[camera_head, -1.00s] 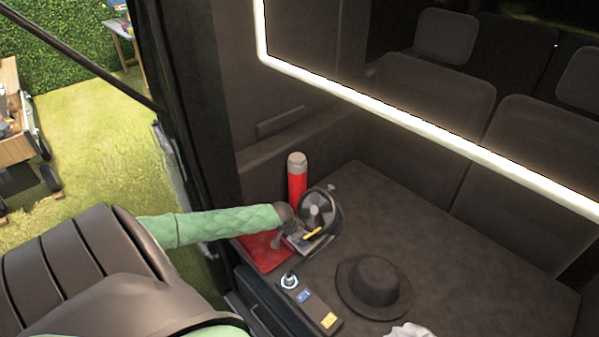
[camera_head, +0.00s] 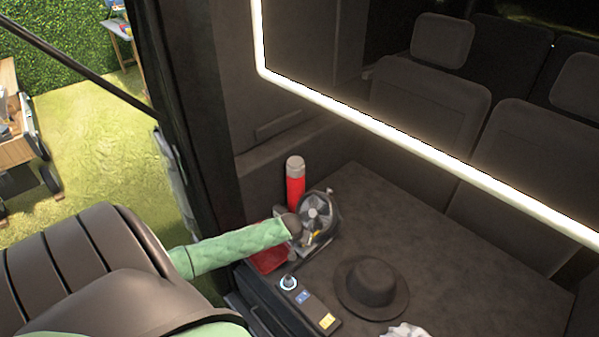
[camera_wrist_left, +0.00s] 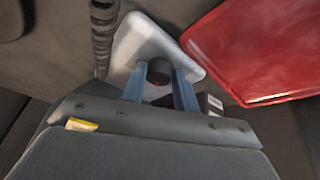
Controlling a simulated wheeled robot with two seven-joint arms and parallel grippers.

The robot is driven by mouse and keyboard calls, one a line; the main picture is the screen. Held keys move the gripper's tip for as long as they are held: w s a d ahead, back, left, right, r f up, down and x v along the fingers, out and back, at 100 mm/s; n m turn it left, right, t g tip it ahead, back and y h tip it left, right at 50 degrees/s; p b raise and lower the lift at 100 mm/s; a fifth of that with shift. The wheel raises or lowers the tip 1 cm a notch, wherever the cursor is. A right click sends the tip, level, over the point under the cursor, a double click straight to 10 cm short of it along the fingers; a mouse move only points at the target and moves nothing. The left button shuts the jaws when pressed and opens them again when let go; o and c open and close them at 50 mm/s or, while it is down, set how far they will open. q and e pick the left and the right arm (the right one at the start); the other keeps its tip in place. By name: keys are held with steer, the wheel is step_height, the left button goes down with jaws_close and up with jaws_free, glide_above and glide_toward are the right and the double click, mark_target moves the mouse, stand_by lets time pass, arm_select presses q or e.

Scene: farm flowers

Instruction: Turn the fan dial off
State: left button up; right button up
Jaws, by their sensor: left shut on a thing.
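The fan (camera_head: 318,213) stands on the dark surface inside the vehicle, its round grille facing me. In the left wrist view its pale base (camera_wrist_left: 138,38) shows with a dark round dial (camera_wrist_left: 160,72) on it. My left gripper (camera_wrist_left: 160,88) has its two blue fingers on either side of the dial and is shut on it. In the head view my left gripper (camera_head: 297,232) is against the fan's base at its front left, and my arm hides part of the base. My right gripper is in neither view.
A red bottle with a grey cap (camera_head: 295,182) stands behind the fan. A red flat item (camera_head: 270,261) lies left of it and shows in the wrist view (camera_wrist_left: 262,50). A black hat (camera_head: 372,288), a control panel (camera_head: 307,300) and white cloth (camera_head: 404,331) are nearer. The right surface is clear.

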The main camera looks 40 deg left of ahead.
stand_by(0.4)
arm_select(q)
steer(key=o, duration=1)
steer(key=shift+c, duration=0.2)
steer(key=shift+r, duration=0.1)
steer(key=shift+s+r+b, duration=0.15)
steer(key=shift+r+b, duration=0.15)
steer(key=shift+b, duration=0.05)
steer(key=b+v, duration=0.2)
steer(key=v, duration=0.4)
steer(key=shift+r+b, duration=0.3)
steer(key=shift+r, duration=0.15)
steer(key=shift+s, duration=0.15)
